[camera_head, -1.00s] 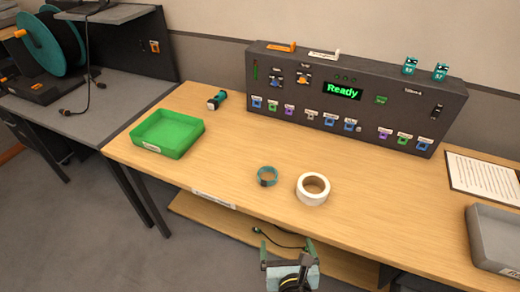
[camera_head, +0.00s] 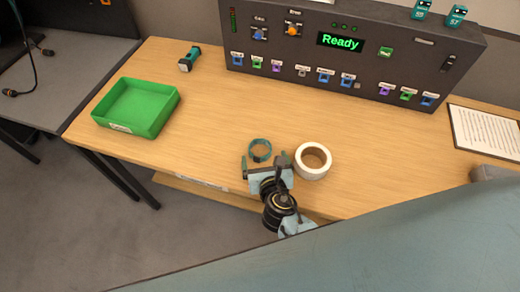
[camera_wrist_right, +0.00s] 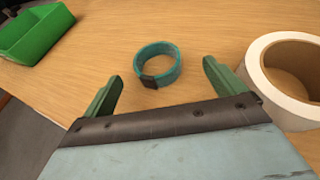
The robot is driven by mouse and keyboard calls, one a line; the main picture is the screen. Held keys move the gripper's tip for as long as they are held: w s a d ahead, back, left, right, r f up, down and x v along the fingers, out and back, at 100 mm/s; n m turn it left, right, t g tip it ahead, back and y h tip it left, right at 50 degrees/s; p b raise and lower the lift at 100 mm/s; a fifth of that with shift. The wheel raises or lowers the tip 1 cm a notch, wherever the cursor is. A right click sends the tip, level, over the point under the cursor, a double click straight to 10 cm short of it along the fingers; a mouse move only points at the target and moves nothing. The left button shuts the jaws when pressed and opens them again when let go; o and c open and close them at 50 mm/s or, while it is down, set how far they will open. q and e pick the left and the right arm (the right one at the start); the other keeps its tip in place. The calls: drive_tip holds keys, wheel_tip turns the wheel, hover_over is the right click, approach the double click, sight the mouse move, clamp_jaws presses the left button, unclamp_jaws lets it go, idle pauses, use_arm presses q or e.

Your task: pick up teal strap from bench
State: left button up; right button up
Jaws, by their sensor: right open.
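The teal strap (camera_head: 260,150) is a small ring with a dark buckle, lying on the wooden bench (camera_head: 200,130) near its front edge. It also shows in the right wrist view (camera_wrist_right: 158,63), ahead of the fingertips and roughly centred between them. My right gripper (camera_head: 266,162) is open and empty, just in front of the strap. In the right wrist view its two green fingers (camera_wrist_right: 162,82) stand apart, with bare bench between them. My left gripper is not in view.
A white tape roll (camera_head: 313,160) lies close to the right of the strap, beside the right finger. A green tray (camera_head: 136,106) sits at the bench's left. A dark control panel (camera_head: 350,58) stands behind. The bench between tray and strap is clear.

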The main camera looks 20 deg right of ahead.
sight(259, 143)
drive_tip(key=b+x, duration=0.1)
drive_tip(key=x, duration=0.4)
drive_tip(key=shift+w+a+f, duration=0.1)
drive_tip(key=shift+w+a, duration=0.05)
drive_tip(key=c, duration=1)
